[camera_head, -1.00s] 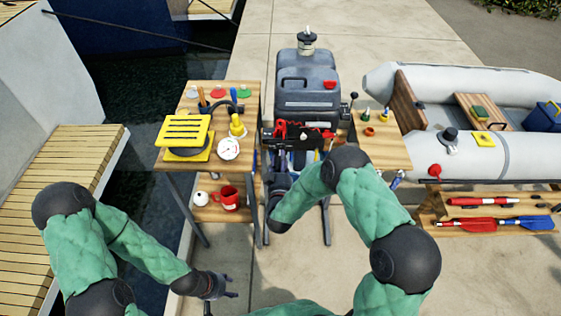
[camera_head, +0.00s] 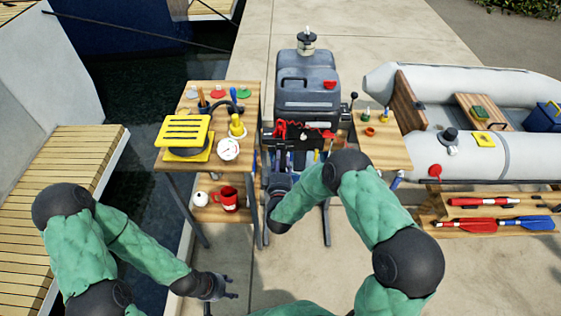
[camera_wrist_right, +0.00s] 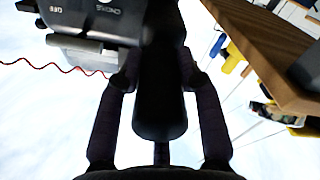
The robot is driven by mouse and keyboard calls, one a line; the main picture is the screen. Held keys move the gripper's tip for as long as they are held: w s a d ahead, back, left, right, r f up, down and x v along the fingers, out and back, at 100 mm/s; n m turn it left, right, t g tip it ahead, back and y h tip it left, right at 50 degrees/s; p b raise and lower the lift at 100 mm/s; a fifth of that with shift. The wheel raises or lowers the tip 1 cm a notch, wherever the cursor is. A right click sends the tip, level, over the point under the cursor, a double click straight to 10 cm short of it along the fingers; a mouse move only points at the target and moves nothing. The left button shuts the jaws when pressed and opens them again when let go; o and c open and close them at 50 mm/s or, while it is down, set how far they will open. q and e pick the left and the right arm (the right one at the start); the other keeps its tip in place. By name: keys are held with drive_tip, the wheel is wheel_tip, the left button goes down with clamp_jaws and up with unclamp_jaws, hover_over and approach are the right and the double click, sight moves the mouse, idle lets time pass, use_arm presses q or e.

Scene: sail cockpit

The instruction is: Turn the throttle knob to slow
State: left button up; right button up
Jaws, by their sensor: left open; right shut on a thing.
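The outboard motor (camera_head: 306,95) is grey and stands upright between two wooden tables in the head view. My right gripper (camera_head: 278,184) is in front of its lower part. In the right wrist view, the two fingers of my right gripper (camera_wrist_right: 158,68) close from both sides on a long black rounded handle (camera_wrist_right: 158,112), which I take to be the throttle knob. A dark box (camera_wrist_right: 95,18) beside it bears small white lettering that is hard to read. The knob itself is not clear in the head view. My left gripper (camera_head: 222,287) is open and empty, low over the pavement.
The left table (camera_head: 180,105) carries a yellow-slatted item (camera_head: 186,132) and a white gauge (camera_head: 228,149); a red mug (camera_head: 228,199) sits on its lower shelf. The right table (camera_head: 392,155) holds small items. A grey dinghy (camera_head: 470,155) lies further right. Open pavement is in front.

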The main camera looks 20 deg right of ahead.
idle(0.3)
drive_tip(key=o, duration=1.1)
drive_tip(key=shift+o, duration=0.2)
drive_tip(key=v, duration=1.2)
